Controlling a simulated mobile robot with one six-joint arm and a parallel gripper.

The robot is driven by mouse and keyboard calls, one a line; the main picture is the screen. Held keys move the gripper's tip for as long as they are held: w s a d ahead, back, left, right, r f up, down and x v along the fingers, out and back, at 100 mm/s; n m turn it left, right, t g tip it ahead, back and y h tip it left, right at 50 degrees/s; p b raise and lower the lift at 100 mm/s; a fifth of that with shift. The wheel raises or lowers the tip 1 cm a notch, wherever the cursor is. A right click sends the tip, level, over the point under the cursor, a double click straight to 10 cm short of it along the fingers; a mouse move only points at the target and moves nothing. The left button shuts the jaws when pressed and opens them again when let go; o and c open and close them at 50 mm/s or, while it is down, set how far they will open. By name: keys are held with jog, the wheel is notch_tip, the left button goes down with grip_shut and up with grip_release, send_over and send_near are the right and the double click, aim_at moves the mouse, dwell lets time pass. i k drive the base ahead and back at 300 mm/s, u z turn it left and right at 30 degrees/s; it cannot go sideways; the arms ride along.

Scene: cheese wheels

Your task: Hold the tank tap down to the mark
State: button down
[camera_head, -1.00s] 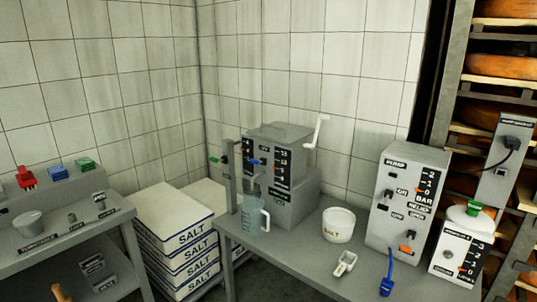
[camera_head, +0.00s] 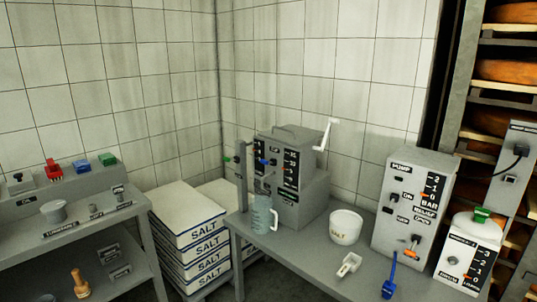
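The grey tank unit (camera_head: 285,205) stands at the left end of the right-hand table, with dark scales and orange marks on its front. A small blue tap (camera_head: 264,162) shows on its front left, and a green one (camera_head: 228,159) at the post beside it. A clear bluish jug (camera_head: 263,216) with a handle stands upright in front of the tank, below the tap. I cannot tell the liquid level in the jug. My gripper is not in view.
A white salt tub (camera_head: 346,227), a small scoop (camera_head: 349,264) and a blue-handled tool (camera_head: 390,276) lie right of the tank. The pump box (camera_head: 412,205) stands further right. Salt boxes (camera_head: 190,222) are stacked between the two tables. A white crank (camera_head: 326,134) sticks out from the tank.

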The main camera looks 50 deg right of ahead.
aim_at(267, 162)
jog(key=u, duration=0.1)
jog(key=i, duration=0.95)
jog(key=z, duration=0.05)
